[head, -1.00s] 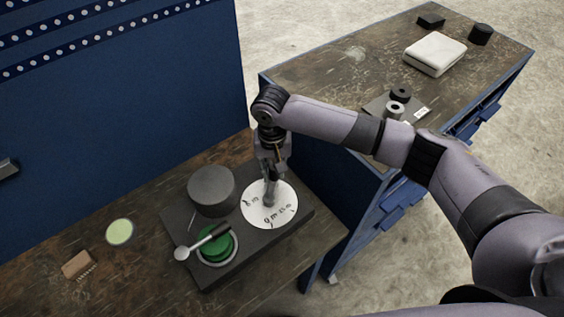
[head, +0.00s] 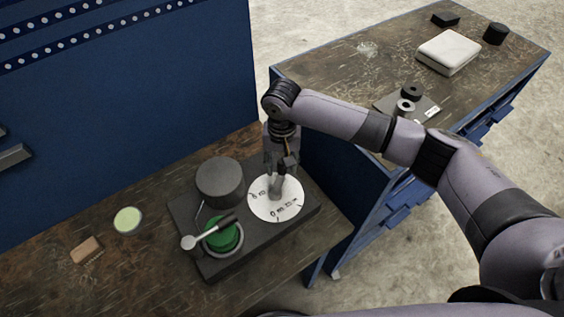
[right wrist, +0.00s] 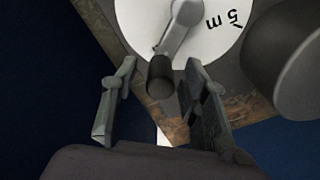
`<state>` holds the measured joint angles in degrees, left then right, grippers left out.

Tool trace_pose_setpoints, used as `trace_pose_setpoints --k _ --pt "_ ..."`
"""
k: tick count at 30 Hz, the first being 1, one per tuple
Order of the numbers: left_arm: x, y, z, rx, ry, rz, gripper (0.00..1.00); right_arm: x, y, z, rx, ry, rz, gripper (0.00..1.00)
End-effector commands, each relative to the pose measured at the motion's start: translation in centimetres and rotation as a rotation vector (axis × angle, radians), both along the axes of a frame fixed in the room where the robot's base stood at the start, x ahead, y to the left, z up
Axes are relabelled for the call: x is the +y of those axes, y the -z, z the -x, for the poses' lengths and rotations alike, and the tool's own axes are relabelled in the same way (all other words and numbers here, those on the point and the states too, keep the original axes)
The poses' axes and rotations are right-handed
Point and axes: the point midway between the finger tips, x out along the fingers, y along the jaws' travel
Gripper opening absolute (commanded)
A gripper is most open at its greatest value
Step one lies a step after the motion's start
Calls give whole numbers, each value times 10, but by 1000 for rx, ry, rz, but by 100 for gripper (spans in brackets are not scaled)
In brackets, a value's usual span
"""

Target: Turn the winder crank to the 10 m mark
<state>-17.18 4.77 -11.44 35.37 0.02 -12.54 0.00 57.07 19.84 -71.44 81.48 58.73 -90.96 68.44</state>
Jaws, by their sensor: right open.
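The winder is a dark base (head: 312,212) on the wooden bench, with a round white dial (head: 290,208) at its right. In the right wrist view the crank arm (right wrist: 175,38) runs from the dial's centre to a dark knob (right wrist: 160,80) at the rim. A "5 m" mark lies to the right of the arm; the other marks are too small to read surely. My right gripper (head: 277,168) points down over the dial. Its open fingers (right wrist: 160,66) stand on both sides of the knob, with gaps showing. My left gripper is out of view.
A dark drum (head: 220,180) and a green round part (head: 224,238) with a lever (head: 208,232) across it are on the base. A pale green disc (head: 127,220) and a brown block (head: 86,249) lie to the left. A blue panel stands behind.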

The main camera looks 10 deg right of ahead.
Motion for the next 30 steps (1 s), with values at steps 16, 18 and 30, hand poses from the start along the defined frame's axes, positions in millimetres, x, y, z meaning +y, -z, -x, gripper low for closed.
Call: trace_pose_setpoints --k 16,18,30 --pt "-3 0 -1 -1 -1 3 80 1 -98 -1 -4 0 -2 41" --pt "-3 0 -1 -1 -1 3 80 0 -106 -1 -2 0 -1 41" --pt "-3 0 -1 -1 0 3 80 0 -119 0 -1 0 -1 41"
